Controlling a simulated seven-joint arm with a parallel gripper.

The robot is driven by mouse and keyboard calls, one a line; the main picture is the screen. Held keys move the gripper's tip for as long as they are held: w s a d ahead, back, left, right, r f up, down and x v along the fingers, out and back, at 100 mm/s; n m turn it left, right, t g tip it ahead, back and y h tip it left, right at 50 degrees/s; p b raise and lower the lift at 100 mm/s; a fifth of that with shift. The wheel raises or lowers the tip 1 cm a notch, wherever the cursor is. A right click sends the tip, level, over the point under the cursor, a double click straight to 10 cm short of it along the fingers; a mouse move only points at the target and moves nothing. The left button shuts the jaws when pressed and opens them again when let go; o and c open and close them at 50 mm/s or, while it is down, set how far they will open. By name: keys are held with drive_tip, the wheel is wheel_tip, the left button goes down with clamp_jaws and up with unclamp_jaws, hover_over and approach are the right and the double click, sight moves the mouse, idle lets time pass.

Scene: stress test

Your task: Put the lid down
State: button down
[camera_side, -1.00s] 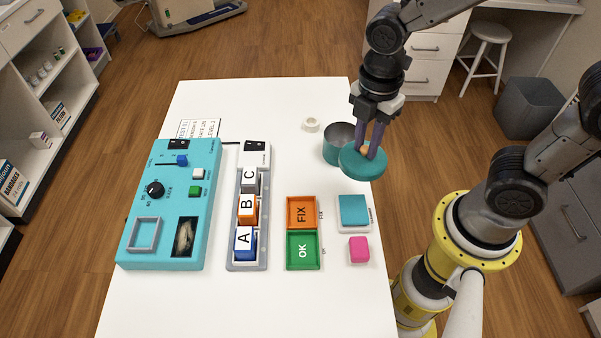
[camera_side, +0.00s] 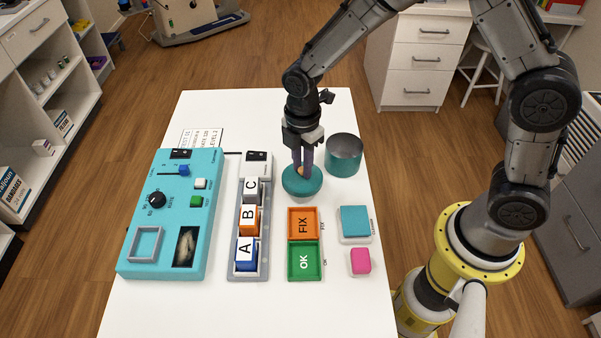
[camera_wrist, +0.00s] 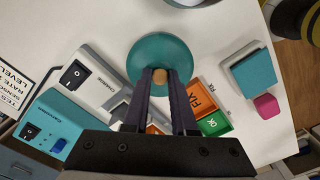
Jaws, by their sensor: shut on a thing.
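The teal round lid (camera_side: 302,184) has an orange-tan knob, and my gripper (camera_side: 303,172) is shut on that knob. The lid is over the white table, between the lettered block rack and the open teal pot (camera_side: 344,155). Whether it touches the table or hangs just above it, I cannot tell. In the wrist view the lid (camera_wrist: 160,55) sits beyond my fingertips (camera_wrist: 159,75), with the knob between them. The pot stands uncovered to the right of the lid; only its edge shows in the wrist view.
The rack (camera_side: 236,262) holds blocks A, B and C left of the lid. The orange FIX tray (camera_side: 303,222) and green OK tray (camera_side: 305,262) lie just in front. A teal pad (camera_side: 355,220), pink block (camera_side: 360,262) and teal control panel (camera_side: 165,250) are also on the table (camera_side: 210,310).

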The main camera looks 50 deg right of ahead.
sight(301, 168)
drive_tip(key=shift+w+f, duration=0.2)
drive_tip(key=shift+f, duration=1.6)
drive_tip(key=shift+f, duration=0.1)
drive_tip(key=c, duration=0.7)
unclamp_jaws()
